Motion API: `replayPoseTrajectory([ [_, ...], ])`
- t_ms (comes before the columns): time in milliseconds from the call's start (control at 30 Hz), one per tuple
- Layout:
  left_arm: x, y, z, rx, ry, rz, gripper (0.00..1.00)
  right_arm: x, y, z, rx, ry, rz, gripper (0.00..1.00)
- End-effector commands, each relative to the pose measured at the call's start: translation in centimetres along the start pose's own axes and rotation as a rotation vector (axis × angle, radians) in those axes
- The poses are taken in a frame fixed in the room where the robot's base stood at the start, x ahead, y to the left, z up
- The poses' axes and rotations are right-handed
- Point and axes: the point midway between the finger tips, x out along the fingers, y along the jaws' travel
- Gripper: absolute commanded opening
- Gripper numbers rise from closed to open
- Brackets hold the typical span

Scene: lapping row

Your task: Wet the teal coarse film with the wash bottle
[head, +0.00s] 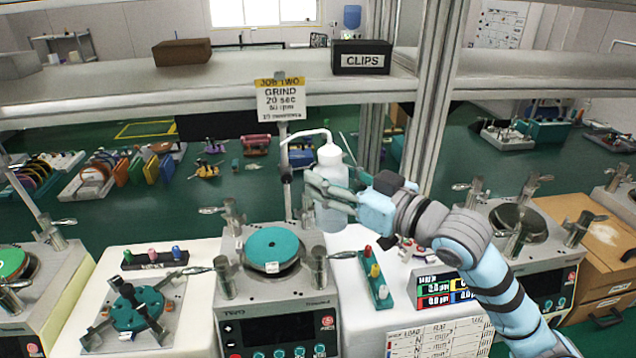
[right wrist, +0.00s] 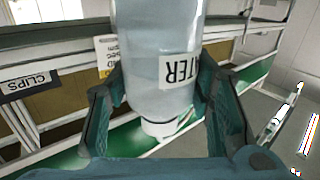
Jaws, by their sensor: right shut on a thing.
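The wash bottle (head: 331,190) is a translucent bottle with a white cap and a bent spout that points left. My right gripper (head: 325,188) is shut on it and holds it upright, above and right of the middle lapping machine. In the right wrist view the bottle (right wrist: 158,60) fills the middle between the teal fingers, with part of a WATER label showing. The teal coarse film (head: 272,246) lies as a round disc on the middle machine's plate, with a small pale mark near its lower middle. The spout tip is above the machine's back edge. My left gripper is not in view.
A sign (head: 281,101) reading GRIND 20 sec stands behind the middle machine. A teal fixture (head: 137,308) sits to its left, a peg rack (head: 376,277) to its right. Clamp posts (head: 318,265) rise around the plate. A shelf (head: 130,84) crosses behind.

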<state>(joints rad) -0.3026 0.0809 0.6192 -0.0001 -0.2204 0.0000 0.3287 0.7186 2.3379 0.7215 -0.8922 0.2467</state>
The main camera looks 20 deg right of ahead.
Motion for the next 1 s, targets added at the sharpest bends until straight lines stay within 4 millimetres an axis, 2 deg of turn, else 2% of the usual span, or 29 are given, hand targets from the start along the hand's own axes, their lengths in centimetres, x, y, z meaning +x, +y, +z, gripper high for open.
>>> replayPoseTrajectory([
  [33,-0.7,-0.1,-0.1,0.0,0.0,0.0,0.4,1.0,1.0,-1.7,0.002,0.005,0.006,0.09],
  [100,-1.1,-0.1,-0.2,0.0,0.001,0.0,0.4,2.2,2.2,-3.0,-0.002,0.001,0.01,0.09],
  [200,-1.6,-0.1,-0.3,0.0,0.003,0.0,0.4,4.0,3.8,-4.4,-0.006,-0.005,0.005,0.09],
  [300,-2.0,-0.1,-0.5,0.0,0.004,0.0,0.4,5.8,5.0,-4.7,-0.01,-0.012,-0.016,0.09],
  [467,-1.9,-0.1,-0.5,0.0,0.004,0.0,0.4,7.3,5.4,-0.7,-0.021,-0.021,-0.071,0.09],
  [567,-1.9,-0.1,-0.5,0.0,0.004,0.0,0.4,7.3,4.5,1.9,-0.035,-0.028,-0.129,0.09],
  [600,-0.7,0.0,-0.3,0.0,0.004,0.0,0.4,7.4,4.4,3.5,-0.044,-0.031,-0.128,0.09],
  [700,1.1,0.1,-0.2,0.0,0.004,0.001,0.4,7.5,4.3,6.4,-0.045,-0.03,-0.127,0.09],
  [833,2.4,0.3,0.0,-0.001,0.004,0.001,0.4,7.5,4.3,8.8,-0.048,-0.031,-0.125,0.09],
  [1000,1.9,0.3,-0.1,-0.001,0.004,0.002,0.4,7.4,4.5,9.8,-0.101,-0.077,-0.124,0.09],
])
